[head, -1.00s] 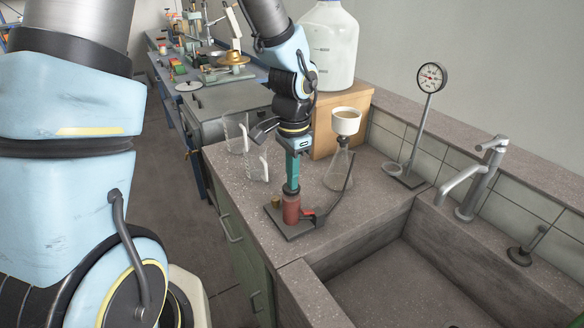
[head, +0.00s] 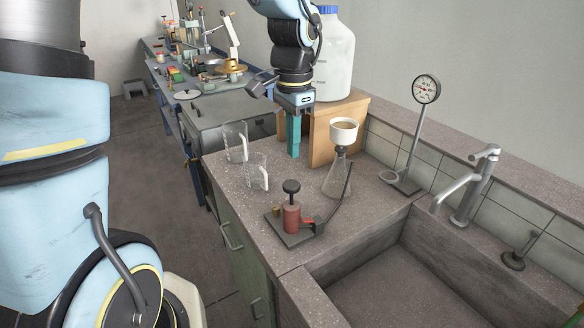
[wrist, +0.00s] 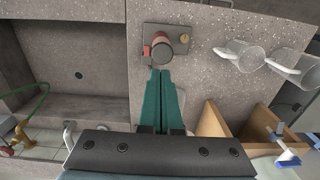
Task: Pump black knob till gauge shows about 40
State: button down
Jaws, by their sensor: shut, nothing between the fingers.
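The hand pump has a red cylinder (head: 291,218) on a dark base plate, with a black knob (head: 291,187) standing above it on a rod. In the wrist view the black knob (wrist: 162,52) is seen from above, beyond the fingertips. My gripper (head: 294,153) is shut and empty, with its green fingers pointing down. It is above and behind the pump, apart from the knob; its fingertips also show in the wrist view (wrist: 160,74). The round gauge (head: 426,89) stands on a post at the back right; its needle reading is too small to tell.
Two glass beakers (head: 236,142) (head: 258,171) stand left of the pump. A flask (head: 338,178) with a white funnel stands to its right. A wooden box (head: 338,120) holds a large jug (head: 333,60). The sink (head: 400,285) and tap (head: 470,190) are at the right.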

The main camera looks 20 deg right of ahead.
jog(key=shift+r, duration=1.2)
